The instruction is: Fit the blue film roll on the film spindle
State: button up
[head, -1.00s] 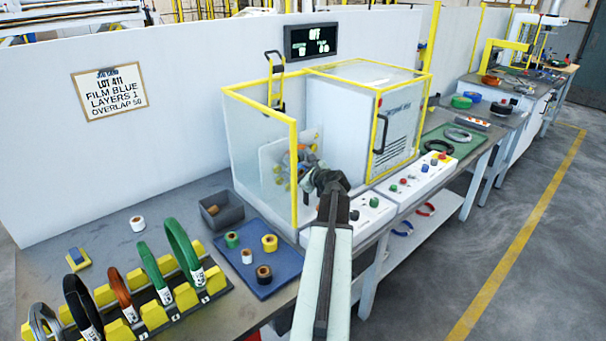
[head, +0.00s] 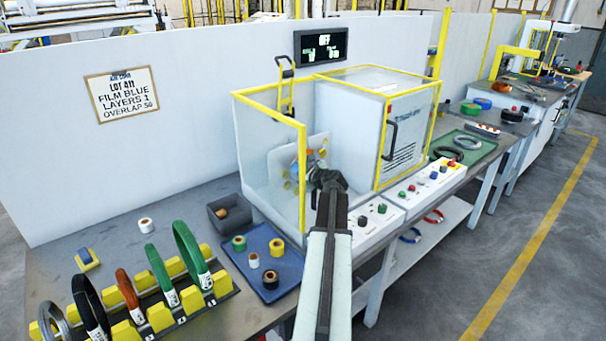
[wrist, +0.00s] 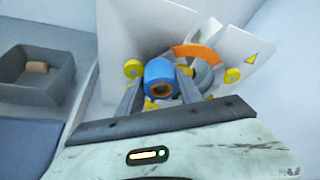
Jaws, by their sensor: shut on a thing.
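The blue film roll (wrist: 160,78) is between the fingers of my gripper (wrist: 160,92) in the wrist view, with its brown core facing the camera. The gripper is shut on it. In the head view my gripper (head: 326,180) is at the open front of the yellow-framed wrapping machine and hides the roll. Behind the roll, in the wrist view, is a white plate with a grey and orange ring (wrist: 198,56) and several yellow rollers (wrist: 132,69). The film spindle cannot be made out clearly; the roll and gripper cover that area.
A yellow-edged clear guard (head: 303,180) stands close beside my gripper. A blue mat (head: 285,283) with several film rolls, a grey bin (head: 238,216) and a rack of coils (head: 160,318) lie to the left. A control panel (head: 372,222) is at the right.

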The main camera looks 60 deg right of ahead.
jog(key=shift+w, duration=0.1)
jog(key=o, duration=1.4)
jog(key=shift+o, duration=0.2)
jog(key=p+v, duration=0.2)
jog(key=v, duration=0.6)
jog(key=shift+p, duration=0.3)
jog(key=shift+f, duration=0.1)
